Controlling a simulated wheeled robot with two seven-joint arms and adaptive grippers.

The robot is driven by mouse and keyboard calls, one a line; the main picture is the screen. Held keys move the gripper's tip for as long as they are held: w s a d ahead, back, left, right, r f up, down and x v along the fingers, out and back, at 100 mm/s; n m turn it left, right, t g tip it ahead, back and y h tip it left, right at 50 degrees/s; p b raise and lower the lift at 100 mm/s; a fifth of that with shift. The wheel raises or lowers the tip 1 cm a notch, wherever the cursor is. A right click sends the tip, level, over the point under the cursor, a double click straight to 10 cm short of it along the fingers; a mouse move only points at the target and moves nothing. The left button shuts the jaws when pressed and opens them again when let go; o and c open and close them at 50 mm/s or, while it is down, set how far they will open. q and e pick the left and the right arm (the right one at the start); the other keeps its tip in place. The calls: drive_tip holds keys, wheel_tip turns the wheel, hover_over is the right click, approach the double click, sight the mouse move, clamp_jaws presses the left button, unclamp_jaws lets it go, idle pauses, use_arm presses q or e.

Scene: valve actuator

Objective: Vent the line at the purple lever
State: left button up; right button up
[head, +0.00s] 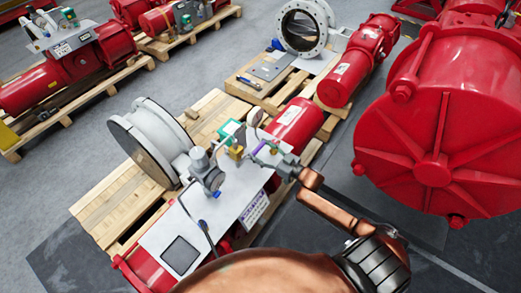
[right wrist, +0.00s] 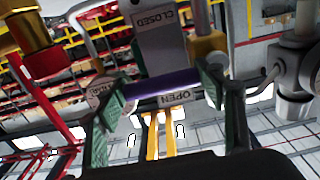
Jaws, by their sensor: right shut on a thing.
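The purple lever (head: 258,147) is on the pale panel of the red valve actuator, small in the head view. In the right wrist view, its purple bar (right wrist: 148,87) lies across the space between the green finger pads. My right gripper (head: 266,151) reaches in from the right and is shut on the lever. The fingers also show in the right wrist view (right wrist: 158,92). My left gripper is not in view.
A grey gauge-like fitting (head: 207,172) stands on the panel left of my gripper. Green (head: 231,130) and yellow (head: 236,152) parts are close by. A big red drum (head: 440,130) is at the right. A pale round flange (head: 155,135) is at the left.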

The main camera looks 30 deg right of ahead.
drive_tip(key=shift+w+r, duration=0.1)
drive_tip(key=shift+r, duration=0.05)
drive_tip(key=c, duration=0.8)
